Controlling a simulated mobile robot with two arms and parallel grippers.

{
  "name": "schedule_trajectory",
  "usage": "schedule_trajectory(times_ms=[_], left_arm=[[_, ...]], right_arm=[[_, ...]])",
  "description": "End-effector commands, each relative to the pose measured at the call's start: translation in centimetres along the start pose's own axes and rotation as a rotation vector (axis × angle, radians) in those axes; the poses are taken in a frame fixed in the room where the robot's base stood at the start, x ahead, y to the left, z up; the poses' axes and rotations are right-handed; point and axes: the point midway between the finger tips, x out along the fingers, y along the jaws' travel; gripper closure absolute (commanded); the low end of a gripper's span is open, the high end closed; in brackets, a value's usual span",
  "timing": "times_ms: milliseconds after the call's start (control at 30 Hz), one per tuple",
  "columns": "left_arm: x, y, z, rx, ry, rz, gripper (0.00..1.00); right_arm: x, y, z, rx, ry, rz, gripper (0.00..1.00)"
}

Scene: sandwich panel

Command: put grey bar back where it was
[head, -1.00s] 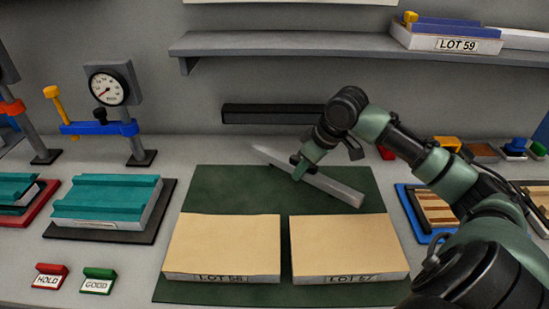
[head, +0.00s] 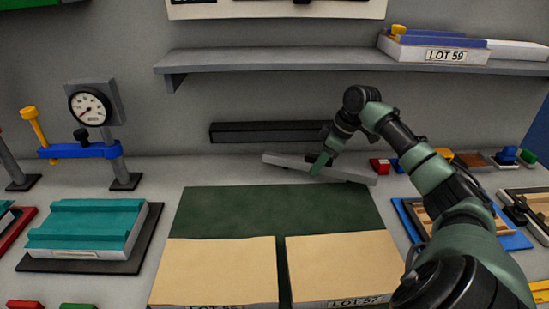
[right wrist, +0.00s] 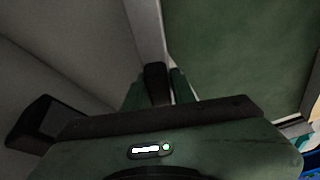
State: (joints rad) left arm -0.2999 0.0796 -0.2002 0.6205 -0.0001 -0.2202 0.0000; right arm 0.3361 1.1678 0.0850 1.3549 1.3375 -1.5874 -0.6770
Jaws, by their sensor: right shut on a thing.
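The grey bar (head: 352,176) is a long light-grey strip just behind the back edge of the green mat (head: 270,210), lying across the picture and slightly slanted. My right gripper (head: 319,168) is shut on it near its middle. I cannot tell whether the bar touches the table. In the right wrist view the bar (right wrist: 147,35) runs up from the gripper (right wrist: 162,80), beside the green mat. A dark slotted rail (head: 265,132) is on the wall behind the bar. My left gripper is not in view.
Two tan panels (head: 208,268) (head: 350,265) lie at the front of the mat. A gauge stand (head: 90,106) and teal block (head: 85,226) are at left. Small red, blue and yellow items (head: 380,165) and a blue tray (head: 408,222) are at right. A shelf (head: 300,62) overhangs behind.

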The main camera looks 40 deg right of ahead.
Motion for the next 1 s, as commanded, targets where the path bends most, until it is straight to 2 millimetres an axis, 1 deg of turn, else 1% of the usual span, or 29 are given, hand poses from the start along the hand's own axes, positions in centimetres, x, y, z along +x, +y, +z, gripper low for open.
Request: schedule_trajectory(times_ms=[33,167,300,400,500,667,933,967,1000], left_arm=[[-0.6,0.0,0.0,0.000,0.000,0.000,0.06],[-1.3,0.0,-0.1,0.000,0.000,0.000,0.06],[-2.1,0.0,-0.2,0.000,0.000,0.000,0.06],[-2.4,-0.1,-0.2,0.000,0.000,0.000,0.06],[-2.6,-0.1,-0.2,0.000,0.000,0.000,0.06],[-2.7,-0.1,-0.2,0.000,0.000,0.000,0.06],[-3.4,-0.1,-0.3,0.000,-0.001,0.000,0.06],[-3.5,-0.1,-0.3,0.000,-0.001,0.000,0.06],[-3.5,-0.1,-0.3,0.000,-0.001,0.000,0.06]], right_arm=[[-0.4,0.1,-1.4,-0.004,0.011,0.004,1.00],[0.6,0.0,-3.7,-0.004,0.012,0.002,1.00],[1.8,0.0,-6.5,-0.002,0.011,0.001,1.00],[2.6,0.0,-8.1,-0.002,0.010,0.002,1.00],[3.2,0.0,-9.0,-0.001,0.008,0.002,1.00],[3.6,0.0,-9.7,-0.001,0.006,0.003,1.00],[4.7,0.0,-12.8,-0.002,0.008,0.003,1.00],[4.9,-0.1,-12.9,-0.002,0.006,0.002,1.00],[5.5,0.0,-12.3,0.000,0.002,0.002,1.00]])
